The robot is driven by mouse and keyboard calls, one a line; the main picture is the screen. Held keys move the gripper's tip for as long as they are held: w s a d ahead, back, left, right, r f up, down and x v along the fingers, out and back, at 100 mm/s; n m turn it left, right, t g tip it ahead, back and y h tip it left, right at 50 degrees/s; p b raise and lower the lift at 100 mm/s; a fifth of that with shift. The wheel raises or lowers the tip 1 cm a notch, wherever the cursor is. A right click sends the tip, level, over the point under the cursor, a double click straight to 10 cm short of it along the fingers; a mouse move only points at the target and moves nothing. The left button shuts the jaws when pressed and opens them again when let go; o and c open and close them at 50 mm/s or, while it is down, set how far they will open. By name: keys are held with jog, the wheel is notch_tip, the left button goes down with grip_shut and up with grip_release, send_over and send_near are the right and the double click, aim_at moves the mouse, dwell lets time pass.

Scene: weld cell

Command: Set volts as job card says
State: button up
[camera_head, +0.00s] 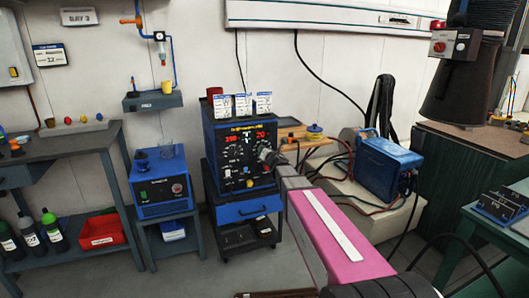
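A blue welding machine (212,142) stands on a cart left of the picture's middle. Its dark front panel has two lit displays, a red one (231,139) and one at the right (260,134) that seems to read 20. Several knobs are below them; their settings are too small to read. Three white cards (243,106) stand on top of the machine. A white card with a blue header (49,55) hangs on the wall at the left; its large figures are unclear. My gripper (265,156) is at the panel's right side; its fingers are too small to tell open or shut, or touching.
A blue box unit (161,190) stands left of the welder. A blue machine (390,165) with cables sits at the right on a pale block. A workbench (68,141) with bottles and a red bin (103,231) is at the left. Floor in front is clear.

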jog(key=shift+d+f+m, duration=0.1)
jog(key=shift+f+m, duration=0.05)
jog(key=shift+m, duration=4.35)
jog(key=shift+f+m, duration=0.1)
jog(key=shift+m, duration=4.4)
jog(key=o, duration=0.9)
